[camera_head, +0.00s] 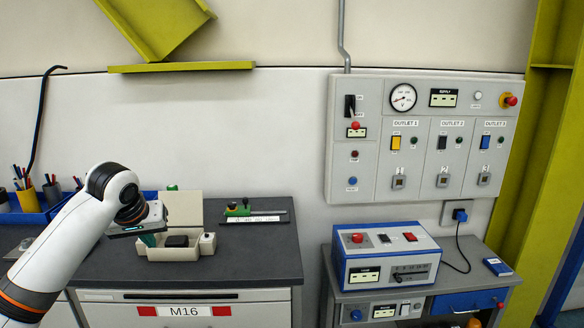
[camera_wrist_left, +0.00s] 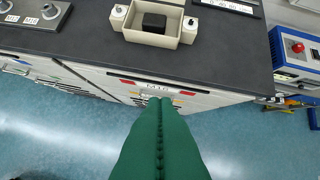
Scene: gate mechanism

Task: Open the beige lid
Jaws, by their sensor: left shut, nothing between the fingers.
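A small beige box (camera_head: 183,254) stands on the dark worktop, and a black block (camera_head: 177,241) lies inside it. Its beige lid (camera_head: 184,207) stands upright at the back of the box, so the box is open on top. In the left wrist view the open box (camera_wrist_left: 150,39) is at the top, with the black block (camera_wrist_left: 154,22) showing inside. My left gripper (camera_head: 148,240) is at the box's left in the head view, its green fingers partly visible. In the wrist view its fingers (camera_wrist_left: 160,101) are shut and empty, apart from the box in the picture. My right gripper is not in view.
A green-handled tool on a labelled plate (camera_head: 252,217) lies right of the box. Blue bins with pens (camera_head: 30,216) are at the left. A blue-and-grey control unit (camera_head: 386,252) stands on a lower bench, under a wall panel (camera_head: 424,137). Worktop (camera_head: 261,250) right of the box is clear.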

